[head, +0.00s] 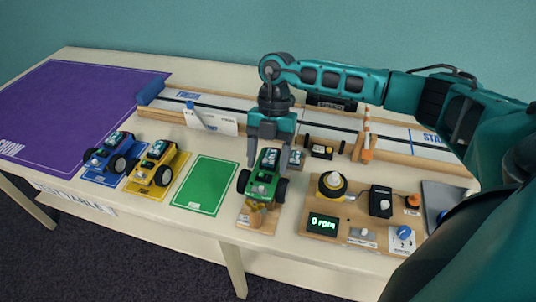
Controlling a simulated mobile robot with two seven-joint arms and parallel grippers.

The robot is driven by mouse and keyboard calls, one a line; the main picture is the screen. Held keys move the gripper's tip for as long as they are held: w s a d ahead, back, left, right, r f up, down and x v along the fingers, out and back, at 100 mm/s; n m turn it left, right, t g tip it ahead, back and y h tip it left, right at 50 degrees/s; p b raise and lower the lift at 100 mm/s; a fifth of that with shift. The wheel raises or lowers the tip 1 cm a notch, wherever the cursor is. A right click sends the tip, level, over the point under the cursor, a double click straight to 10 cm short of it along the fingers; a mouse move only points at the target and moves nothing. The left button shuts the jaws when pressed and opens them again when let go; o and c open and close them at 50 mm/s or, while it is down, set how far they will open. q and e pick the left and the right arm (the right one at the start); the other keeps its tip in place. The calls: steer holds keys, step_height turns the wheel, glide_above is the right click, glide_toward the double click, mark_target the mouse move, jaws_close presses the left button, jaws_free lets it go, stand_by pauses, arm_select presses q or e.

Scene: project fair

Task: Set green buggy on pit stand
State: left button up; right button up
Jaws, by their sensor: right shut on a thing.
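The green buggy (264,187), with black wheels, is at the middle of the table in the head view. My right gripper (267,160) reaches down from above and is shut on it. The pit stand (256,218), a small wooden base with a post, shows directly below and in front of the buggy. The buggy overlaps the stand in the picture; I cannot tell whether it rests on it or hangs just above. My left gripper is not in view.
A blank green mat (204,186) lies left of the stand. A blue buggy (108,153) and a yellow buggy (155,163) stand further left, before a purple mat (70,110). A wooden board with an rpm display (323,223) sits right. A long track (235,120) runs behind.

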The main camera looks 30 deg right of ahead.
steer(key=shift+f+p, duration=0.1)
steer(key=shift+p, duration=0.4)
stand_by(1.1)
steer(key=shift+f, duration=0.5)
stand_by(1.1)
steer(key=shift+f+p, duration=0.2)
steer(key=shift+p, duration=0.2)
stand_by(0.7)
steer(key=o, duration=1)
steer(key=shift+c, duration=0.2)
steer(key=v, duration=1.2)
steer(key=shift+r, duration=0.4)
